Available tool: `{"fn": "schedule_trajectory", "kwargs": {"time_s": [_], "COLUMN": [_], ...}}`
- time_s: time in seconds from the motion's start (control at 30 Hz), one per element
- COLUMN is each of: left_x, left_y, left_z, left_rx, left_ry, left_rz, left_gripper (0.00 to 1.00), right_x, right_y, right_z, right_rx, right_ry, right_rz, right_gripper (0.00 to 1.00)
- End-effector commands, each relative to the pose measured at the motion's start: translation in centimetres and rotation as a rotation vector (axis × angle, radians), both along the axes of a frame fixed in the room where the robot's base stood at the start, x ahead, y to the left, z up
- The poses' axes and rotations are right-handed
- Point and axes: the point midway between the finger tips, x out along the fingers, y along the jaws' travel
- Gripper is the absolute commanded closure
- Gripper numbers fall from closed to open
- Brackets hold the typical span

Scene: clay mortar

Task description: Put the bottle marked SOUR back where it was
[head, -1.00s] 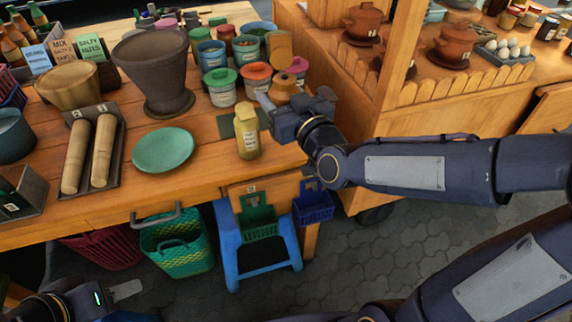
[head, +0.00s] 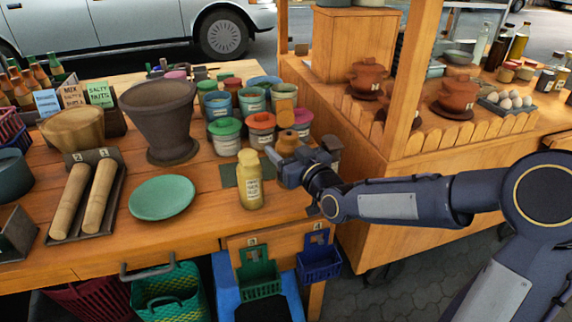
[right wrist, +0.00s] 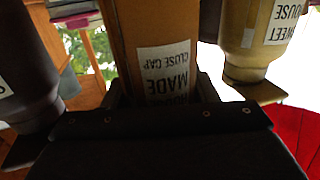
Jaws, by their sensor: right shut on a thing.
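My right gripper (head: 290,157) is shut on a brown bottle (head: 288,139) near the table's right edge. In the right wrist view the brown bottle (right wrist: 150,25) stands between the fingers; its label reads "MADE" and "CLOSE CAP" upside down, and the rest is hidden, so I cannot read SOUR. A yellow bottle (head: 250,185) stands just left of the gripper; the right wrist view shows SWEET on it (right wrist: 255,40). A dark bottle (right wrist: 30,70) is on the other side, its label mostly cut off. I cannot tell whether the held bottle touches the table. My left gripper is out of view.
A dark green mat (head: 228,176) lies behind the yellow bottle. Several lidded jars (head: 225,137) crowd behind the gripper. A green plate (head: 162,198) and a large clay mortar (head: 162,115) stand to the left. A wooden stall (head: 440,170) rises at right.

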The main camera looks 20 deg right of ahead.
Motion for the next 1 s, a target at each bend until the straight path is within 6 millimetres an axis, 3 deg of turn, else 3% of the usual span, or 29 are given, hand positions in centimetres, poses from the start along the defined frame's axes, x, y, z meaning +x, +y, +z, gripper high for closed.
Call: {"fn": "schedule_trajectory", "kwargs": {"time_s": [0.27, 0.5, 0.9, 0.93, 1.0], "left_x": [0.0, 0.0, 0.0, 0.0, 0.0], "left_y": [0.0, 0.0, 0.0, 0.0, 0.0], "left_z": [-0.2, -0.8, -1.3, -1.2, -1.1], "left_rx": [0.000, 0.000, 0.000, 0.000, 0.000], "left_ry": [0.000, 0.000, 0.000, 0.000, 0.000], "left_rz": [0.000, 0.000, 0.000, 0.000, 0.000], "left_gripper": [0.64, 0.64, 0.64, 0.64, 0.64], "right_x": [1.2, 1.2, 1.2, 1.2, 1.2], "right_y": [-0.4, -0.4, -0.4, -0.4, -0.4], "right_z": [-1.3, -4.3, -4.7, -4.8, -4.8], "right_rx": [0.001, 0.001, -0.001, -0.001, 0.000], "right_ry": [-0.006, -0.005, -0.008, -0.002, -0.002], "right_rz": [-0.001, 0.001, 0.000, 0.000, 0.000], "right_gripper": [0.73, 0.73, 0.73, 0.45, 0.36]}}
